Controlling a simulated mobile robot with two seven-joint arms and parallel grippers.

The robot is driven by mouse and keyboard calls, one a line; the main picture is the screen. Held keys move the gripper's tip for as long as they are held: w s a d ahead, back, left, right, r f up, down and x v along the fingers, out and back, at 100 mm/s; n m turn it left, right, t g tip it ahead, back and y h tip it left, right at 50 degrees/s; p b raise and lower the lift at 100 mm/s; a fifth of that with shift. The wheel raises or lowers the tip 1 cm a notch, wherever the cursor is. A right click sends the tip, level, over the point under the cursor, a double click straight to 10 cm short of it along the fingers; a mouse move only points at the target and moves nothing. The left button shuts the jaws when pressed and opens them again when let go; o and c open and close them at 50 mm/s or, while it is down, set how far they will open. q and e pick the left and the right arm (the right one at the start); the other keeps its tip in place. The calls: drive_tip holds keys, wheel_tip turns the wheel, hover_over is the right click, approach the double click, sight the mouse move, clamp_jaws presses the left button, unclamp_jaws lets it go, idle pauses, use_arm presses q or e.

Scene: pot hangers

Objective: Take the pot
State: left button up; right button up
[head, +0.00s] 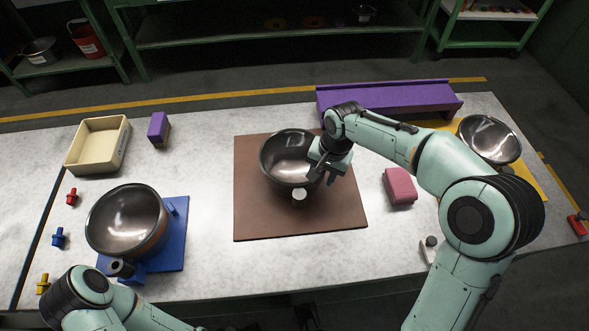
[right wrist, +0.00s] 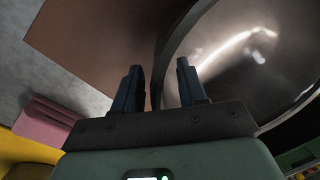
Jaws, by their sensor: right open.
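A dark metal pot (head: 285,160) stands on the brown mat (head: 255,222) in the middle of the table, with a round white spot at its near side. My right gripper (head: 326,180) is open at the pot's right side. In the right wrist view the pot's rim (right wrist: 163,55) appears between the two fingers (right wrist: 158,85), with the shiny inside to the right; contact cannot be told. A second pot (head: 128,218) sits on a blue stand at the left, and a third pot (head: 487,140) on a yellow one at the right. Dark prongs at the bottom edge may be my left gripper (head: 308,316).
A pink block (head: 399,186) lies right of the mat, under my right arm. A purple rail (head: 385,98) runs along the back. A cream tray (head: 97,145), a purple block (head: 159,128) and small coloured pegs are at the left. White table shows clear between blue stand and mat.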

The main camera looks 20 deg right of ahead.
drive_tip(key=shift+a+f, duration=0.1)
drive_tip(key=shift+f, duration=0.4)
clamp_jaws()
drive_tip(key=shift+w+r, duration=0.1)
